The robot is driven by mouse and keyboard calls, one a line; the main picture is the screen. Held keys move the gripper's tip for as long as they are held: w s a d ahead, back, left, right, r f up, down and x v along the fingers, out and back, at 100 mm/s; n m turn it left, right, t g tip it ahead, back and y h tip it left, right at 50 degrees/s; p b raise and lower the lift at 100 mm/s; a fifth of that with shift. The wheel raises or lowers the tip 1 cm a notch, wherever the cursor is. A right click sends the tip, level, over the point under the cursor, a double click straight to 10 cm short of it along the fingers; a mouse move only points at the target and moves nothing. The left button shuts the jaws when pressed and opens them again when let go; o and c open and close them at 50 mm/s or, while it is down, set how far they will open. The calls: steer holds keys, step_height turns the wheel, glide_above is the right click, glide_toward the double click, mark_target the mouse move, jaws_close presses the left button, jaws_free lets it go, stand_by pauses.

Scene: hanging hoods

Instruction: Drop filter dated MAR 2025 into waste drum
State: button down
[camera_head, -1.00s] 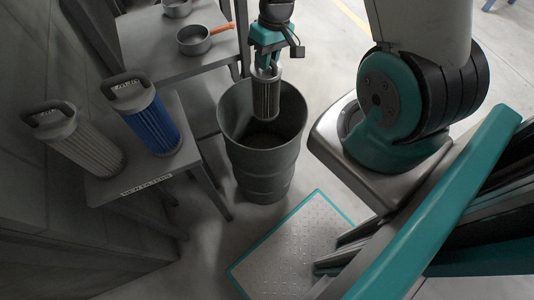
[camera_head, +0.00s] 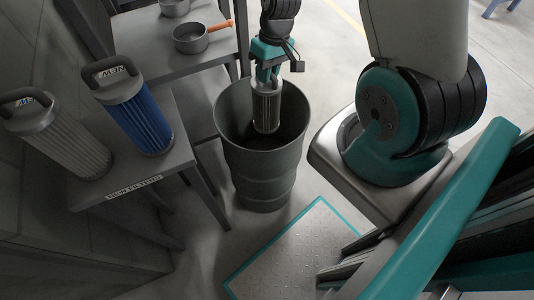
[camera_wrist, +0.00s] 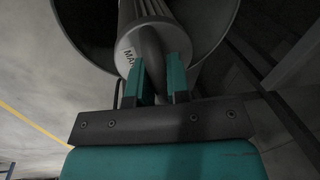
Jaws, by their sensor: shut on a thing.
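My gripper (camera_head: 268,72) is shut on the handle of a grey pleated filter (camera_head: 267,108). The filter hangs upright, with its lower part inside the mouth of the grey waste drum (camera_head: 262,170). In the wrist view my gripper (camera_wrist: 158,75) grips the handle loop of the filter (camera_wrist: 146,12), and a label starting "MA" shows on its cap; the rest of the label is hidden. The drum's rim (camera_wrist: 215,50) curves around the filter in that view. The drum floor beneath the filter is dark.
A table labelled "NEW FILTERS" (camera_head: 134,190) at left holds a blue filter (camera_head: 137,115) and a pale filter (camera_head: 62,140), both with dark handles. Behind it, another table (camera_head: 175,55) holds a pan (camera_head: 190,38) with an orange handle. A teal-edged plate (camera_head: 295,250) lies in front.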

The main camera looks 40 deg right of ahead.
steer(key=c, duration=1)
jaws_free()
steer(key=d+r, duration=0.1)
steer(key=r, duration=0.4)
steer(key=d+r+p, duration=0.1)
steer(key=r, duration=0.5)
steer(key=d+r+p, duration=0.1)
steer(key=r, duration=0.5)
steer(key=shift+d+r, duration=0.1)
steer(key=shift+d, duration=0.1)
steer(key=s+a+r+n+p, duration=0.2)
steer(key=a+r+p, duration=0.1)
steer(key=a+r, duration=0.35)
steer(key=s+a+r+n+p, duration=0.25)
steer(key=a+r, duration=0.25)
steer(key=a, duration=0.3)
steer(key=s+a+r+n+p, duration=0.1)
steer(key=s+a+r, duration=0.1)
steer(key=s+a, duration=0.1)
steer(key=s+a+r+y+p, duration=0.1)
steer(key=s+a+r, duration=0.1)
steer(key=s+a, duration=0.1)
steer(key=s+a+r+n+y+p, duration=0.1)
steer(key=s+a+r, duration=0.1)
steer(key=s, duration=0.3)
steer(key=shift+s+a+n, duration=0.2)
steer(key=shift+a+n, duration=0.15)
steer(key=shift+a, duration=0.55)
